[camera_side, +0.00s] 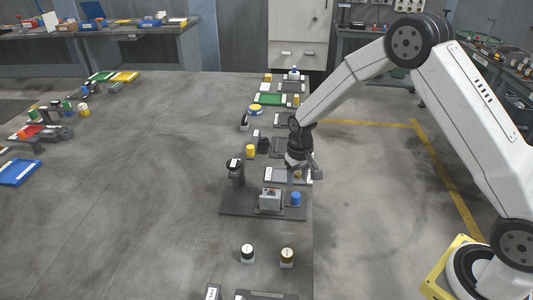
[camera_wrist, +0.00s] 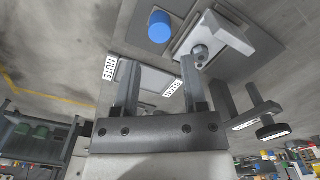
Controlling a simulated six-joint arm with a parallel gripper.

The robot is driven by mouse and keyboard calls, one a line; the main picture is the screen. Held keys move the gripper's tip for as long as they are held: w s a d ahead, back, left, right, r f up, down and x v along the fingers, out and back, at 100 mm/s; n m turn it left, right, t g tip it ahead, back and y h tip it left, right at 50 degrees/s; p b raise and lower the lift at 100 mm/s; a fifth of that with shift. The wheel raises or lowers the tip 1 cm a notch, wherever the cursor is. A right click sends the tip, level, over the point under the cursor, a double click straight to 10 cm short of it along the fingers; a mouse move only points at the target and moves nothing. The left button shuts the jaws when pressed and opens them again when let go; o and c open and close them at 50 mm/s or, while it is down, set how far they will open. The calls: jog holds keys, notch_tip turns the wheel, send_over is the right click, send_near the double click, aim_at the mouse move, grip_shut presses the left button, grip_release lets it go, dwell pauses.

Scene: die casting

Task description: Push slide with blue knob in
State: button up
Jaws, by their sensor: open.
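The blue knob (camera_side: 296,198) is a short upright cylinder on the right part of a dark base plate (camera_side: 235,209). It also shows in the wrist view (camera_wrist: 160,26), near the top. A grey block (camera_side: 270,201) stands just left of the knob in the side view; in the wrist view the grey block (camera_wrist: 228,30) is to its right. My gripper (camera_side: 302,176) is above and behind the knob, apart from it. In the wrist view my gripper (camera_wrist: 158,70) has its two fingers wide apart with nothing held. The slide's travel cannot be made out.
A labelled tray (camera_wrist: 148,77) lies beyond the fingers. A black-topped post (camera_side: 235,170) rises at the plate's left.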

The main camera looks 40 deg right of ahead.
aim_at(296, 194)
jog(key=shift+f, duration=3.85)
grip_shut()
